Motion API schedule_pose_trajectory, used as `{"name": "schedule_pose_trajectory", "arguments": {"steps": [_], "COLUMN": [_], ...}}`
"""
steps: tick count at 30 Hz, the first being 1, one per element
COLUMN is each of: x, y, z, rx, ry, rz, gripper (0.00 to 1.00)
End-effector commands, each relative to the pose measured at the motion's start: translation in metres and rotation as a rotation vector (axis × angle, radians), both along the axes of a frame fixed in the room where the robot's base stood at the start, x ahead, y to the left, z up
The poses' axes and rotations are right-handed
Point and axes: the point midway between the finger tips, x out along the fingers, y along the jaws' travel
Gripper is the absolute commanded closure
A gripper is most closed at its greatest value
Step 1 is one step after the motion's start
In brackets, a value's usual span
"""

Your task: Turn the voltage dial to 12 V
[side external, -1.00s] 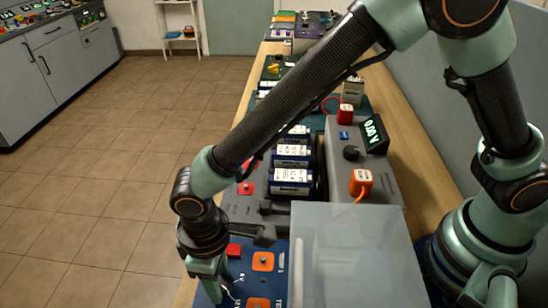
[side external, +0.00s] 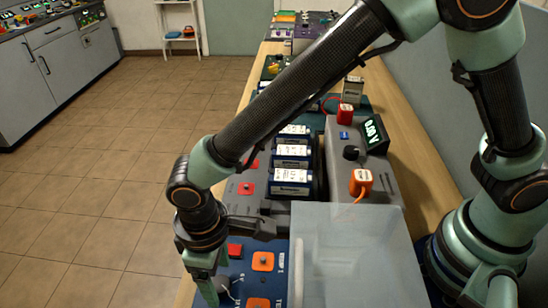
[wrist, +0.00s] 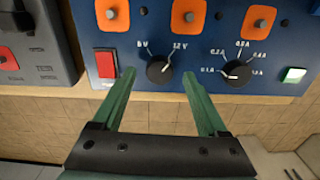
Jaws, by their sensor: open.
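The voltage dial (wrist: 158,70) is a black knob on a blue panel (wrist: 214,45), seen in the wrist view with "6 V" at its upper left and "12 V" at its upper right. I cannot tell for sure where its pointer sits. My gripper (wrist: 158,76) is open, with one green finger to the left of the dial and one to the right. Whether either finger touches it is unclear. In the side view my gripper (side external: 208,288) is low over the blue panel's left edge, and the dial cannot be made out there.
A second black dial (wrist: 237,72) with current marks is right of the voltage dial. A red switch (wrist: 106,64) is to the left, and a lit green button (wrist: 294,75) far right. Orange terminals (side external: 263,261) line the panel. A translucent box (side external: 355,255) stands beside it.

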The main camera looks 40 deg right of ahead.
Motion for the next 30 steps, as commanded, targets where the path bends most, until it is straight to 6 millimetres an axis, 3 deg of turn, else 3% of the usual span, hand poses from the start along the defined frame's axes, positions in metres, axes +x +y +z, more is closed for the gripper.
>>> {"name": "schedule_pose_trajectory", "arguments": {"steps": [9,15,21,30], "x": [0.001,0.0,0.0,0.0], "y": [0.001,0.001,0.0,0.0], "z": [0.065,0.095,0.106,0.107], "rx": [0.005,0.003,0.001,0.001], "ry": [-0.005,-0.002,-0.001,-0.001], "rz": [0.0,0.0,-0.001,-0.001], "gripper": [0.24,0.24,0.24,0.24]}}
